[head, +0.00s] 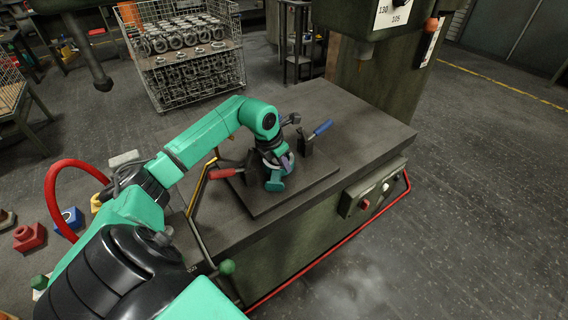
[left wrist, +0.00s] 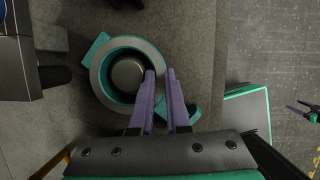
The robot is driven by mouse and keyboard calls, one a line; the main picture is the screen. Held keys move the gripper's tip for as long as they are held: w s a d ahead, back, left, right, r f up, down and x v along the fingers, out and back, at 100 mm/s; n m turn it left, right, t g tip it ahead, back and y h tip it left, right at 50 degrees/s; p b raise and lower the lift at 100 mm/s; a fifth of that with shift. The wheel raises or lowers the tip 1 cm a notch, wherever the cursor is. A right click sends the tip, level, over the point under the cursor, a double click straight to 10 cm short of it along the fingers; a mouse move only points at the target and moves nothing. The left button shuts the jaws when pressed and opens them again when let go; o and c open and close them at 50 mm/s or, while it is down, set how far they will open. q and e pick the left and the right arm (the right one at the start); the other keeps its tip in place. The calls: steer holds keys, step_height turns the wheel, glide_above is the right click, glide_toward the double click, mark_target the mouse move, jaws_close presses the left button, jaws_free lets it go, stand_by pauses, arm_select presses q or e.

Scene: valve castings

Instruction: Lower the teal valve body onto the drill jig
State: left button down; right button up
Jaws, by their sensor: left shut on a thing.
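The teal valve body (head: 275,183) is a ring-ended casting with side lugs, low over the drill jig (head: 300,188), a dark plate on the bench. My left gripper (head: 284,163) is shut on its rim. In the left wrist view, the purple fingers of the left gripper (left wrist: 162,102) pinch the wall of the valve body (left wrist: 99,75). A round grey post (left wrist: 127,75) shows inside the ring. Whether the casting touches the jig is hidden. My right gripper (left wrist: 300,109) shows small at the right edge of that view, its fingers apart.
A red-handled clamp (head: 222,173) and a blue-handled clamp (head: 321,129) stand on either side of the casting. A drill press column (head: 375,80) rises behind. A wire cage (head: 190,55) of castings stands on the floor. The bench's back right is clear.

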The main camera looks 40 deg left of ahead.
arm_select(q)
steer(key=c, duration=1)
jaws_free()
steer(key=shift+o, duration=0.9)
steer(key=shift+d, duration=0.1)
steer(key=shift+s, duration=0.1)
steer(key=d+b+v, duration=0.1)
steer(key=v, duration=1.3)
steer(key=shift+a+r, duration=0.3)
steer(key=shift+r, duration=0.05)
